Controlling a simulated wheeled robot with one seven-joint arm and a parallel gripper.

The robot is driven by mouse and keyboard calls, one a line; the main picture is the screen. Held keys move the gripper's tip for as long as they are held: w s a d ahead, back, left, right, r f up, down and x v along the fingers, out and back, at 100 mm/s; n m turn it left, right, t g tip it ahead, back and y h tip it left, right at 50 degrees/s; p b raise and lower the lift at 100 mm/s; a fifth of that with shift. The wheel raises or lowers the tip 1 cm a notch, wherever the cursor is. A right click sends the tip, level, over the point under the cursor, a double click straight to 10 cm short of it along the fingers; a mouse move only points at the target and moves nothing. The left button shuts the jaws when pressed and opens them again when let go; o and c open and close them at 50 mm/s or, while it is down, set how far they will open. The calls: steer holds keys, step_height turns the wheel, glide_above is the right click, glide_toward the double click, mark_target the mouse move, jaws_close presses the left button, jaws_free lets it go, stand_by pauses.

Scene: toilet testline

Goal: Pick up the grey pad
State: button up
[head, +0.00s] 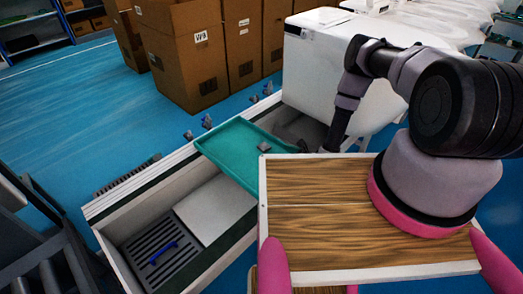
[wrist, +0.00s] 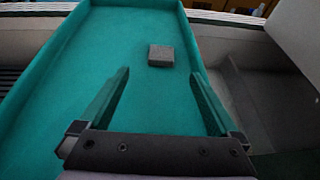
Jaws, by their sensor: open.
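The grey pad (head: 264,147) is a small flat block lying on the teal tray (head: 225,137). In the wrist view the grey pad (wrist: 161,55) lies on the floor of the teal tray (wrist: 65,70), ahead of my gripper and a little right of the middle. My gripper (wrist: 158,82) is open and empty, its two fingers apart, with the pad beyond the fingertips and not between them.
The tray rests across a white-walled line (head: 140,188) holding a grey panel (head: 215,208) and a blue handle (head: 163,252). Brown boxes (head: 200,60) stand behind. Apart from the pad, the visible tray floor is clear.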

mark_target(265, 146)
steer(key=x, duration=0.4)
steer(key=shift+w+a+f, duration=0.15)
steer(key=shift+a+f, duration=0.05)
steer(key=shift+f, duration=0.15)
steer(key=shift+w+x, duration=0.2)
steer(key=shift+x, duration=2.85)
steer(key=shift+d+r, duration=0.15)
steer(key=shift+d, duration=0.05)
steer(key=c, duration=1.4)
